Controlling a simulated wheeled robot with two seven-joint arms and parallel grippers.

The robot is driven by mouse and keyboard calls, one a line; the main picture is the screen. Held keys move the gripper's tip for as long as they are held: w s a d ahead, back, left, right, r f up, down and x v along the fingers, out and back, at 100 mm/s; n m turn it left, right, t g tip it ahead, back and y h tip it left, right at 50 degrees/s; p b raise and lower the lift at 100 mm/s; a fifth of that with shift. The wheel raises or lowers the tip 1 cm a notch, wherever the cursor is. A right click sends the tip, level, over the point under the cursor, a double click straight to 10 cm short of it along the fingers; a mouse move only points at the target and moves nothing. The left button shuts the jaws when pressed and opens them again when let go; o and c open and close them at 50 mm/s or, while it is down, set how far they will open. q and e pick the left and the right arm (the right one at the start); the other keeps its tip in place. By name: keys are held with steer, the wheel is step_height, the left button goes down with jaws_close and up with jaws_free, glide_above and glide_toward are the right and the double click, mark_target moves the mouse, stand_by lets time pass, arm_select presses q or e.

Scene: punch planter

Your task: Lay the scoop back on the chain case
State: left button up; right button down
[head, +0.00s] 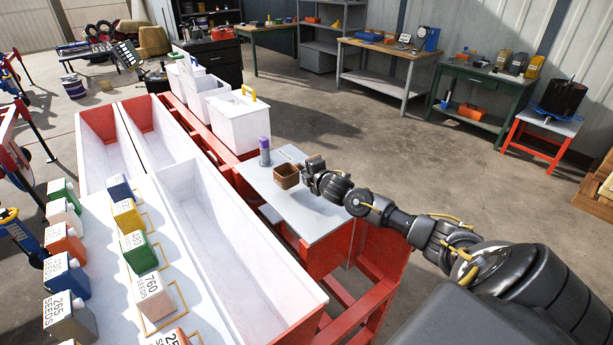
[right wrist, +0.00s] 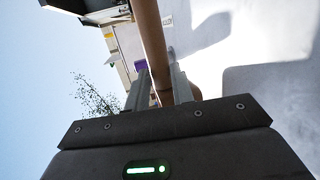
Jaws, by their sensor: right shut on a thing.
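The brown scoop (head: 286,177) shows in the head view over the flat grey top of the chain case (head: 313,222), which has red sides. My right gripper (head: 307,171) is at the scoop's right side, shut on it. In the right wrist view, the brown scoop (right wrist: 152,45) runs between the two fingers (right wrist: 160,90). I cannot tell whether the scoop touches the top or hangs just above it. My left gripper is not in view.
A purple-capped bottle (head: 265,152) stands on the case top, left of and behind the scoop. A white box with a yellow handle (head: 237,122) stands beyond. A long white trough (head: 225,225) lies left, with several seed jugs beside it. The front of the case top is bare.

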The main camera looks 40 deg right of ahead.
steer(key=shift+d+f, duration=0.15)
steer(key=shift+f, duration=1.3)
steer(key=c, duration=1.2)
jaws_free()
steer(key=shift+f, duration=0.1)
steer(key=shift+f, duration=0.15)
steer(key=v, duration=0.3)
steer(key=b+v, duration=0.1)
steer(key=v, duration=0.7)
steer(key=shift+f, duration=0.35)
